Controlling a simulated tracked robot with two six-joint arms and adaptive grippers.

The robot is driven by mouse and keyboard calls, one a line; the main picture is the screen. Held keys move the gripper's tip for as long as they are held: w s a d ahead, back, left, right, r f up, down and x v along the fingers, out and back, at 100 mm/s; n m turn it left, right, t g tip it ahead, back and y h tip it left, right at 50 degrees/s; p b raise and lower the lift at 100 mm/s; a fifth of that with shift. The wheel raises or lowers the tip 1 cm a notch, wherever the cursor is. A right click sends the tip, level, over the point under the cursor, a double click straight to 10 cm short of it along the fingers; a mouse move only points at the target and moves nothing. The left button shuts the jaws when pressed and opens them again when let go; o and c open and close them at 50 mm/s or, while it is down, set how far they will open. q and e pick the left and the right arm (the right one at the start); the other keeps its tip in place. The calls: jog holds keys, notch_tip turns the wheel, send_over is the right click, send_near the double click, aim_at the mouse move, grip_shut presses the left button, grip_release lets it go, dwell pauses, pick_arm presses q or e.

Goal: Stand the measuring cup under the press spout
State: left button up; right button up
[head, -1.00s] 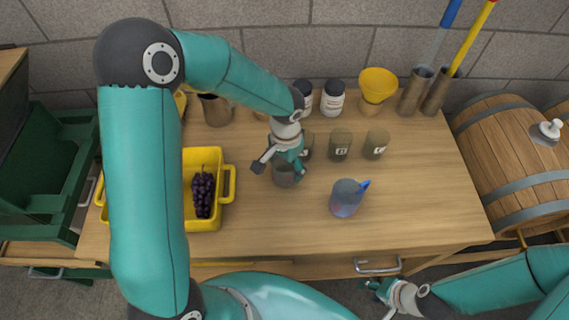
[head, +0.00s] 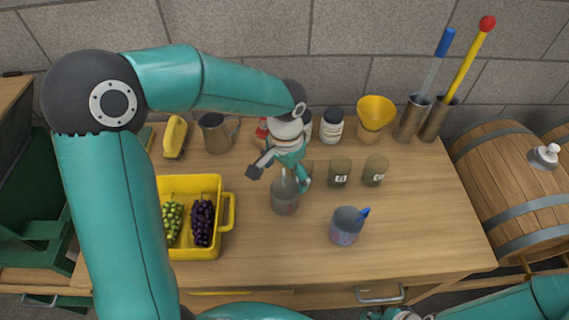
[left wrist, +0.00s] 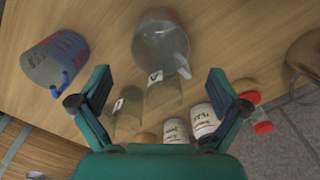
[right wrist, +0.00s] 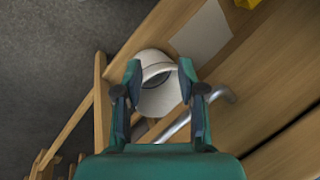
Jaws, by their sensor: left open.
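The measuring cup (head: 345,227), clear bluish with red marks and a blue handle, stands upright on the table right of centre; it also shows at upper left in the left wrist view (left wrist: 55,60). My left gripper (head: 280,177) is open and empty above a clear glass vessel (head: 285,197), left of the cup and apart from it. That vessel lies between and beyond the fingers in the left wrist view (left wrist: 162,48). My right gripper (right wrist: 160,68) looks open, at the table's front edge, before a white hollow round thing (right wrist: 160,90). I see no press or spout.
Labelled dark glasses (head: 340,173), a white jar (head: 332,126), a yellow funnel (head: 376,113) and a metal jug (head: 215,133) stand behind. A yellow crate (head: 226,188) holds grapes. The table's front right is clear.

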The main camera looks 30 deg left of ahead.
pick_arm(q)
notch_tip(320, 180, up, 3)
jog(key=shift+f, duration=0.1)
jog(key=shift+r, duration=0.5)
jog(key=c, duration=0.5)
jog(key=n, duration=0.3)
jog(key=shift+s+a+r+n, duration=0.1)
jog(key=shift+s+n, duration=0.15)
jog(key=shift+n, duration=0.15)
jog(key=shift+c, duration=0.4)
notch_tip(320, 180, up, 2)
jog(key=n+b, duration=0.5)
jog(key=n, duration=1.8)
send_over(284, 170)
notch_tip(284, 170, down, 11)
jog(key=shift+w+r, duration=0.1)
jog(key=f, duration=0.2)
jog(key=s+f+p, duration=0.1)
jog(key=f, duration=0.1)
jog(key=shift+f, duration=0.3)
jog(key=shift+w+f, duration=0.1)
jog(key=shift+f, duration=0.3)
